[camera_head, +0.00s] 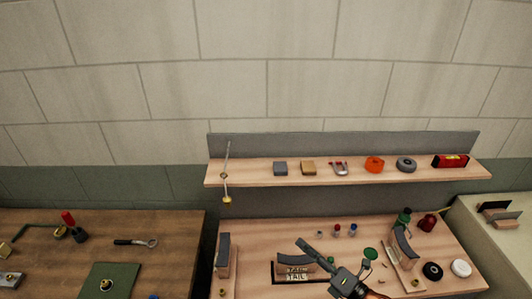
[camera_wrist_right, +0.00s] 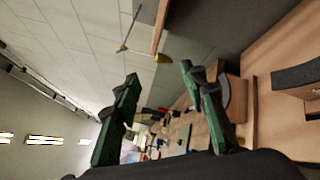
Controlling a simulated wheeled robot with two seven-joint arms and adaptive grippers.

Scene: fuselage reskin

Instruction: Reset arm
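My right gripper (camera_head: 338,253) is over the front middle of the right workbench (camera_head: 450,262) in the head view. Its two green fingers stand apart in the right wrist view (camera_wrist_right: 160,76), with nothing between them. The gripper partly covers a dark curved piece with a "TAIL" label (camera_head: 297,270) on the bench. Whether it touches anything there cannot be told. My left gripper is not in view.
A wall shelf (camera_head: 240,172) holds small blocks, a magnet, tape rolls and a red level (camera_head: 450,161). The left table (camera_head: 180,225) has a wrench (camera_head: 135,242) and green mat (camera_head: 110,281).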

